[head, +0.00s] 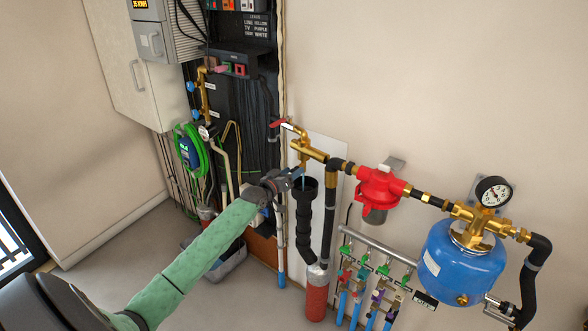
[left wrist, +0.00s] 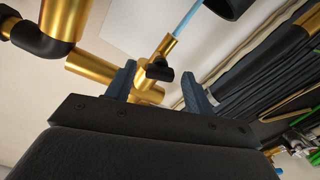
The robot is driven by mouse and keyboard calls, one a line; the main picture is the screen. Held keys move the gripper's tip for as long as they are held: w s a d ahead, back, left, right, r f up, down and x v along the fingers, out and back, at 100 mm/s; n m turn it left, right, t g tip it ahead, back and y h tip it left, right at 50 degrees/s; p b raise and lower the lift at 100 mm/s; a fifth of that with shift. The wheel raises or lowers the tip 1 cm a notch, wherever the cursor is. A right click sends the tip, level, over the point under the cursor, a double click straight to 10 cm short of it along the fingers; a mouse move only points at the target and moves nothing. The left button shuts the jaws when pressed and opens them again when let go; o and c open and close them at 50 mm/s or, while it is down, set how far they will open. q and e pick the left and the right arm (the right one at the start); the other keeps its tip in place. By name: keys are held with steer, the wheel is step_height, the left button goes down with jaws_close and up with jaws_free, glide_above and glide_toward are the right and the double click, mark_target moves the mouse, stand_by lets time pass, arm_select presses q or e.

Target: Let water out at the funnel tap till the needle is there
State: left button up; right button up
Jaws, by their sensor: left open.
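The funnel tap (left wrist: 158,70) is a small brass valve with a black handle; in the left wrist view it shows between and beyond my fingers. A light blue stream (left wrist: 188,18) runs from its spout toward the black funnel (left wrist: 232,6). In the head view the funnel (head: 306,186) tops a black drain pipe. My left gripper (head: 294,174) is open beside the tap and funnel; its two fingers (left wrist: 158,76) stand apart, and I cannot tell if they touch the tap. The round gauge (head: 493,191) is at the right; its needle is too small to read surely. My right gripper is out of view.
Brass pipework (head: 312,152) with a red-handled valve (head: 282,123) rises above the funnel. A red filter or regulator (head: 380,188) and a blue tank (head: 462,262) are to the right. Several small valves (head: 383,269) sit low on a manifold. A dark cabling panel is behind my left arm.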

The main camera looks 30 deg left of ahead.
arm_select(q)
steer(key=shift+w+d, duration=0.1)
steer(key=shift+w, duration=0.75)
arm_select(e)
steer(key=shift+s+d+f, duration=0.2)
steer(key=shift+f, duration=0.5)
arm_select(q)
steer(key=c, duration=1)
steer(key=shift+f+m, duration=0.1)
steer(key=shift+m, duration=0.3)
steer(key=m+b, duration=0.1)
steer(key=m, duration=0.1)
steer(key=shift+m, duration=1)
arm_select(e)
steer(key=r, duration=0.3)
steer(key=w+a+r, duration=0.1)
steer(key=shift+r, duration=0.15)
